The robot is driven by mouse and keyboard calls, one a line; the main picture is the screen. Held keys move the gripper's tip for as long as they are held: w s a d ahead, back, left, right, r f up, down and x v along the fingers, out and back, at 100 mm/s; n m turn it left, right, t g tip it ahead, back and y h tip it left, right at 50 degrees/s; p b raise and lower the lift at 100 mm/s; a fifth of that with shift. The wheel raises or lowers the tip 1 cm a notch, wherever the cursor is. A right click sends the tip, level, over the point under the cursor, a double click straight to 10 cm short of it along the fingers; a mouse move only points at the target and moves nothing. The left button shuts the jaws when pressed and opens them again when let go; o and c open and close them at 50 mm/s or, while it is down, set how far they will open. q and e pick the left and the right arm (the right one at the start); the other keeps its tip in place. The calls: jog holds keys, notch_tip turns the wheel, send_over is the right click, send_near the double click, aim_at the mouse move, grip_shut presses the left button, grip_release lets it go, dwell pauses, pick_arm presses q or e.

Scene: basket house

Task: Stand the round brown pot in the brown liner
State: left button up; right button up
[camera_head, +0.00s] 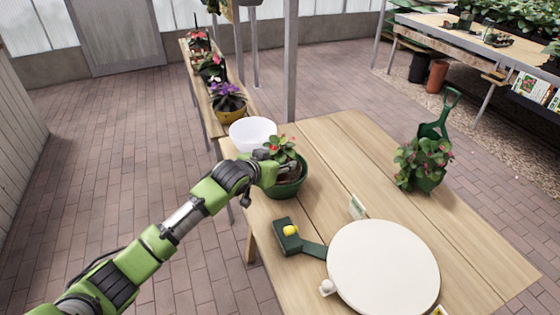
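My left arm reaches in from the left, and its gripper (289,172) is at a potted plant with pink-red flowers (280,148), over a dark green round bowl or liner (287,188) at the table's left edge. The plant's own pot is mostly hidden by the gripper and the green rim. I cannot tell whether the fingers are closed on it. A yellow-brown pot or liner (231,114) with purple flowers stands on the farther narrow bench. No clearly brown liner shows on the near table. My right gripper is out of view.
An empty white bowl (253,135) stands just behind the green one. A large round cream disc (383,267), a green tool with a yellow knob (291,231) and a small label (357,206) are nearer. A green-potted plant (424,165) stands right. The table (342,150) is clear between.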

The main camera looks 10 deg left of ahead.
pick_arm(q)
jog(key=shift+f, duration=0.15)
jog(key=shift+f, duration=0.5)
jog(key=o, duration=1.2)
jog(key=shift+r, duration=0.1)
jog(key=shift+s+r, duration=0.1)
jog(key=shift+r, duration=0.55)
jog(key=v, duration=1.1)
jog(key=shift+s+a, duration=0.1)
jog(key=shift+s, duration=0.25)
